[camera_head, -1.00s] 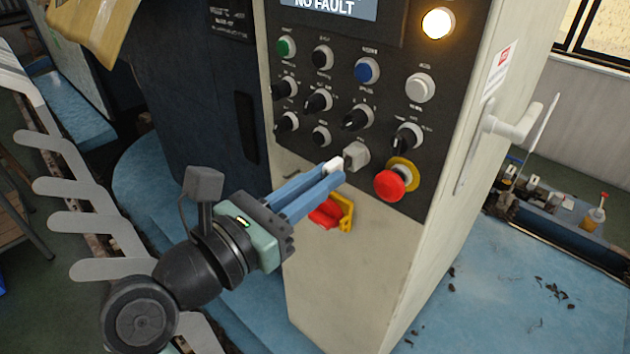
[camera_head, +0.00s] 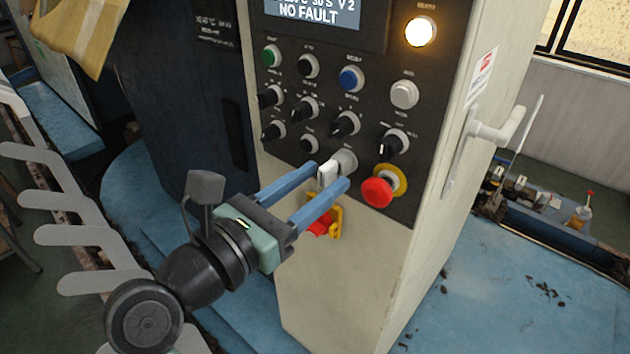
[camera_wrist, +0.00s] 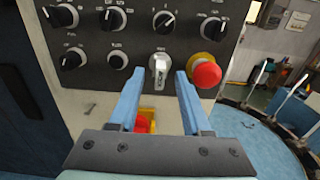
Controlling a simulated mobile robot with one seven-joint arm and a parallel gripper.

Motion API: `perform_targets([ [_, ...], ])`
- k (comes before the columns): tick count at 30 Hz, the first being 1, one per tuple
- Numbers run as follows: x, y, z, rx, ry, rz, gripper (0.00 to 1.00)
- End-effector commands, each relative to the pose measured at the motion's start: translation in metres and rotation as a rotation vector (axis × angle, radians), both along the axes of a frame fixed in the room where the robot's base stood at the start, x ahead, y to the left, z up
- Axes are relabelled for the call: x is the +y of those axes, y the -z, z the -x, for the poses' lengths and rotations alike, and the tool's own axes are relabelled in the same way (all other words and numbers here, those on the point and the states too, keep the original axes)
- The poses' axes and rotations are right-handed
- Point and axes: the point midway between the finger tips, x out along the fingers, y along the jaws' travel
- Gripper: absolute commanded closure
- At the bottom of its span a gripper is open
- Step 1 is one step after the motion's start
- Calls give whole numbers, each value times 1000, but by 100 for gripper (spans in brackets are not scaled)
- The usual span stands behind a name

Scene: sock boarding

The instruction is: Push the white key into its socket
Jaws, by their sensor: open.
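The white key (camera_head: 327,173) stands at the grey socket (camera_head: 345,160) low on the black control panel, left of the red emergency button. It also shows in the wrist view (camera_wrist: 159,70), upright against the socket; how deep it sits I cannot tell. My gripper (camera_head: 330,176) is open, with its two blue fingers spread to either side of the key. In the wrist view my gripper (camera_wrist: 156,73) has a clear gap between each finger and the key.
The red emergency button (camera_head: 377,192) with its yellow collar is close to the right finger. A yellow and red lockout piece (camera_head: 325,220) hangs just below the fingers. Several black knobs sit above the socket. A white door handle (camera_head: 497,132) juts out at the right.

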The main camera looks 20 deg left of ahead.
Motion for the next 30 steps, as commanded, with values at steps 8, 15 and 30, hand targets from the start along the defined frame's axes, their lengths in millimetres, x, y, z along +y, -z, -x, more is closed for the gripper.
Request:
perform_targets([
  [8,8,3,20,-2,-4,-2,52],
  [15,27,5,70,-3,-6,-3,52],
  [30,44,0,122,0,0,-1,52],
])
